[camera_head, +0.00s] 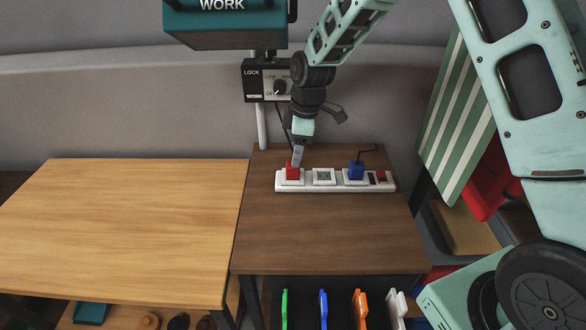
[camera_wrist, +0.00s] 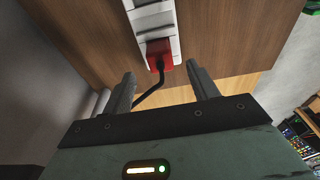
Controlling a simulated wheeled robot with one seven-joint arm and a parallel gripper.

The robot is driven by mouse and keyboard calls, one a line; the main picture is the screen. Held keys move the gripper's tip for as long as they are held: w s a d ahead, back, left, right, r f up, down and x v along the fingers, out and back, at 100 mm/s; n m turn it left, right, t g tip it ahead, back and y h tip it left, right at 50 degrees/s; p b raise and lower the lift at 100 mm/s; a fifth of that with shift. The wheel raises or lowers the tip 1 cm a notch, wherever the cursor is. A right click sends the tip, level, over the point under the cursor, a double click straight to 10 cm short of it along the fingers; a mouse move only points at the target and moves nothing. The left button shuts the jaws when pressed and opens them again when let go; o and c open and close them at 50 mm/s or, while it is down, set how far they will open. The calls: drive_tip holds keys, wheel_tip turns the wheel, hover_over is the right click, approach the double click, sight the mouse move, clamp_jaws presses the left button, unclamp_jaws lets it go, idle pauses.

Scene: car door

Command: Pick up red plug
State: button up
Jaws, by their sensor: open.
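The red plug (camera_head: 292,171) sits in the left socket of the white power strip (camera_head: 335,187) on the dark wooden table. A dark cord rises from the plug. In the wrist view the red plug (camera_wrist: 159,54) is in the strip (camera_wrist: 153,14), with its cord running down between the fingers. My gripper (camera_head: 297,157) is just above the plug in the head view and partly overlaps it. In the wrist view my gripper (camera_wrist: 162,82) is open, one finger on each side of the cord, with the plug a little beyond the tips. No contact shows.
A blue plug (camera_head: 356,170) with a dark cord sits farther right in the strip, and an empty socket (camera_head: 323,176) lies between. The light wooden table (camera_head: 125,230) at left is clear.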

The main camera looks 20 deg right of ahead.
sight(293, 170)
drive_tip(key=shift+w+a+f+p, duration=0.15)
drive_tip(key=shift+f+p, duration=0.1)
drive_tip(key=shift+f, duration=0.65)
drive_tip(key=shift+s+a+f+p, duration=0.15)
drive_tip(key=shift+f+p, duration=0.1)
drive_tip(key=shift+f, duration=0.6)
drive_tip(key=shift+w+a+f+p, duration=0.15)
drive_tip(key=shift+f+p, duration=0.1)
drive_tip(key=shift+f, duration=0.65)
drive_tip(key=c, duration=1.1)
